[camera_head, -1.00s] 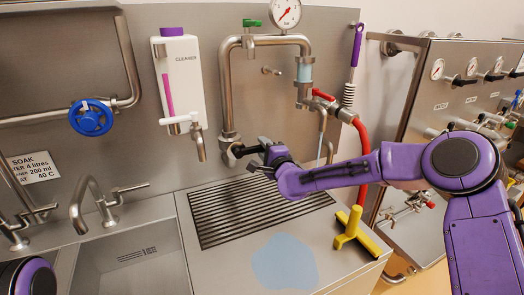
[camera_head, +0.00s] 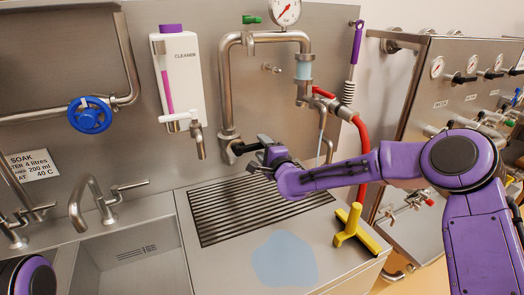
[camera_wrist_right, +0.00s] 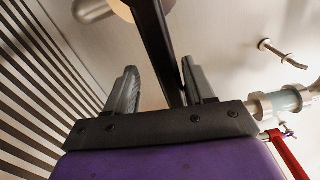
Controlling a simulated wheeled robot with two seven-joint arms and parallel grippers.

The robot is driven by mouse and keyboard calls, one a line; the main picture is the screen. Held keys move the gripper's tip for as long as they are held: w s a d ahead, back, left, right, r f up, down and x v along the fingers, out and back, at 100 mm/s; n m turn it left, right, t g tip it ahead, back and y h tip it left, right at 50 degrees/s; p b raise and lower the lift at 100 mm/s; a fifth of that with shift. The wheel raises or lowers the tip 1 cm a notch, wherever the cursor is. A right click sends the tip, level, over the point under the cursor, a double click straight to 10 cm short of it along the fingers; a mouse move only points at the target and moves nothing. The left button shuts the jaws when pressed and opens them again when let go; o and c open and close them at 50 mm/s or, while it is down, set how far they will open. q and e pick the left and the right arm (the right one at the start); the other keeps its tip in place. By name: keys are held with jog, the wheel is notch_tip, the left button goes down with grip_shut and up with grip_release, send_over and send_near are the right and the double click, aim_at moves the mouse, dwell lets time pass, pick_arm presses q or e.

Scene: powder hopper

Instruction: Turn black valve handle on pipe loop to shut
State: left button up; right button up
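The black valve handle (camera_head: 247,148) sticks out to the right from the lower end of the steel pipe loop (camera_head: 227,95), roughly level. My right gripper (camera_head: 262,152) is at the handle's outer end. In the right wrist view the handle (camera_wrist_right: 158,40) runs as a dark bar down between the two fingertips of my right gripper (camera_wrist_right: 160,82). The fingers are apart, with a clear gap between the bar and the left finger. The bar lies close to the right finger; whether they touch I cannot tell. My left gripper is out of view.
A ribbed drain grate (camera_head: 250,210) lies below the gripper. A white cleaner dispenser (camera_head: 178,75) hangs left of the loop. A blue valve wheel (camera_head: 90,115) is far left.

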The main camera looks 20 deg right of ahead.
jog(key=s+d, duration=0.1)
jog(key=s, duration=0.9)
jog(key=shift+s+d, duration=0.15)
jog(key=shift+s, duration=0.1)
